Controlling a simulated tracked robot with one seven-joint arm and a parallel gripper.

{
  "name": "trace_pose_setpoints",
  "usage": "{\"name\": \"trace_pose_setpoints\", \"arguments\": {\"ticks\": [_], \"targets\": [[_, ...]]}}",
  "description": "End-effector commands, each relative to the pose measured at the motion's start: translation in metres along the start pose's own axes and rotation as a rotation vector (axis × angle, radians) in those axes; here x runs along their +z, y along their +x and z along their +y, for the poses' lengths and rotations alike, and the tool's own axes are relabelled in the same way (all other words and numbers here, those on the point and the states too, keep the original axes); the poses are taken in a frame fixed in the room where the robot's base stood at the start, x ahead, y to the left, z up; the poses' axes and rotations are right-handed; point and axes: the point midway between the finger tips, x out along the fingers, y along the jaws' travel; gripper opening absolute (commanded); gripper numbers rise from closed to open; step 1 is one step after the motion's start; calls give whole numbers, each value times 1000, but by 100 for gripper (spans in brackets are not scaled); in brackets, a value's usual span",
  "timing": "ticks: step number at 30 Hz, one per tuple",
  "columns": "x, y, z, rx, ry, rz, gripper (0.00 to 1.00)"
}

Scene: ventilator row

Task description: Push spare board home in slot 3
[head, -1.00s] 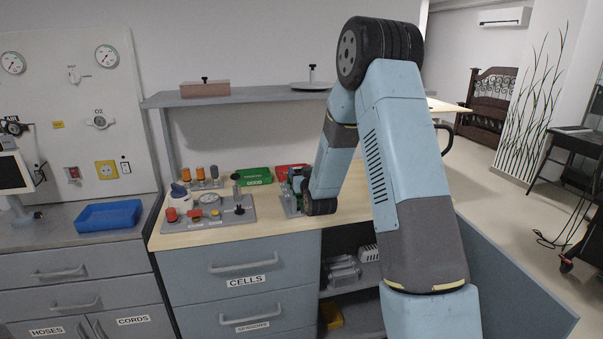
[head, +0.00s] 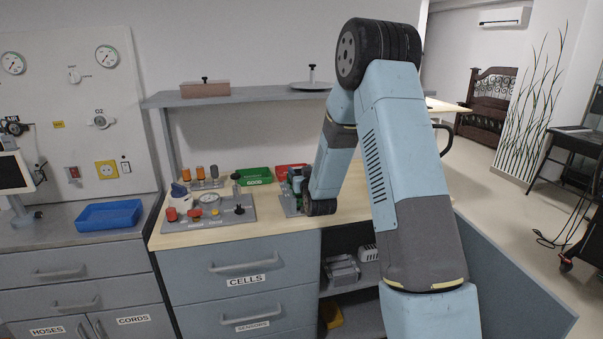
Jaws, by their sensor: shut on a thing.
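My gripper (head: 297,185) is at the back right of the wooden counter, mostly hidden behind my own wrist. It is shut on a small, greenish thing, apparently the spare board, which is too small and covered to make out clearly. Just below it, a grey slotted base (head: 289,207) stands on the counter, partly hidden by my arm. Slot 3 and how deep the board sits in it cannot be made out.
A green bin marked GOOD (head: 255,176) and a red bin (head: 289,171) stand behind the base. A grey panel with knobs and a gauge (head: 228,219) lies to the left. A shelf (head: 240,97) hangs above the counter (head: 270,229).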

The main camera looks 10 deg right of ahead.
Motion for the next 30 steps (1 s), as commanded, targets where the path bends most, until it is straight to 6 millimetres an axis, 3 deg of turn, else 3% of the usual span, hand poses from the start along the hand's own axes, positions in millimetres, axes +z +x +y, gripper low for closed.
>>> {"name": "trace_pose_setpoints", "arguments": {"ticks": [1,9,10,18,30], "targets": [[17,-5,0,0,1,-37,33],[17,-5,0,0,1,-37,33],[17,-5,0,0,1,-37,66],[17,-5,1,1,1,-37,92],[10,-5,1,1,1,-36,93]]}}
